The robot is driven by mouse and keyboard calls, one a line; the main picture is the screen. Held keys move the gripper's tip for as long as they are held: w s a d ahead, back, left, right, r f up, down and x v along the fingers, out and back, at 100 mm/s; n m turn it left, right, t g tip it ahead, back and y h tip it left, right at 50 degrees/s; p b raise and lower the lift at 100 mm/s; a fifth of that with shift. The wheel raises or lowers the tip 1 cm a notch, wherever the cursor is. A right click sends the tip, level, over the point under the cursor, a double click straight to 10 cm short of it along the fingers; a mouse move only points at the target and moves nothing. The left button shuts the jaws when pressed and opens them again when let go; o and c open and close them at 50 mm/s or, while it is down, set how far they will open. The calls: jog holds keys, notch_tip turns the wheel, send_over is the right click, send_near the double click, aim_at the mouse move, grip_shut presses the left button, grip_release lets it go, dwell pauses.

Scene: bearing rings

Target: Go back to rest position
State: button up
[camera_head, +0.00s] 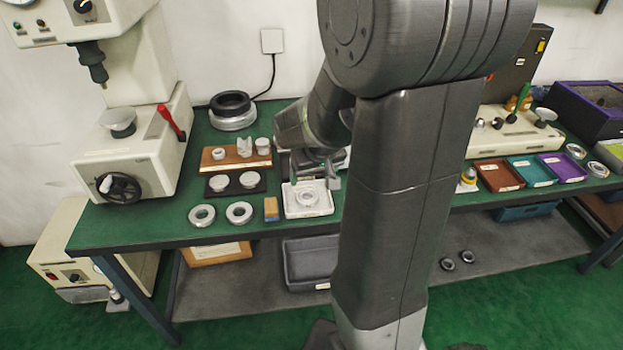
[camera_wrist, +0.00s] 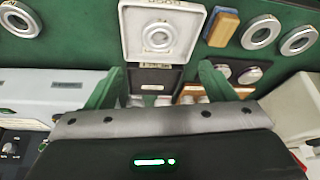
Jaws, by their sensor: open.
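My gripper (camera_head: 311,172) hangs over the green workbench, just behind and above a white square tray. In the wrist view its two fingers (camera_wrist: 160,88) are wide apart with nothing between them, so it is open and empty. The white tray (camera_head: 290,208) holds one metal bearing ring (camera_head: 307,198) lying flat. In the wrist view the tray (camera_wrist: 133,48) and ring (camera_wrist: 158,37) are ahead of the fingertips. Part of the bench behind my gripper is hidden by my arm.
Two rings (camera_head: 202,215) (camera_head: 239,212) and an orange-brown block (camera_head: 271,209) lie left of the tray. A wooden stand (camera_head: 228,161) with metal parts is behind them. A white press machine (camera_head: 130,150) stands at left. Coloured trays (camera_head: 531,172) are at right. Bins sit on the lower shelf.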

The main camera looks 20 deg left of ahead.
aim_at(306, 198)
jog(key=shift+s+r, duration=0.1)
jog(key=shift+r, duration=0.2)
jog(key=shift+f, duration=0.1)
jog(key=b+x, duration=0.1)
jog(key=x, duration=1.1)
jog(key=shift+f, duration=0.15)
jog(key=shift+r, duration=0.65)
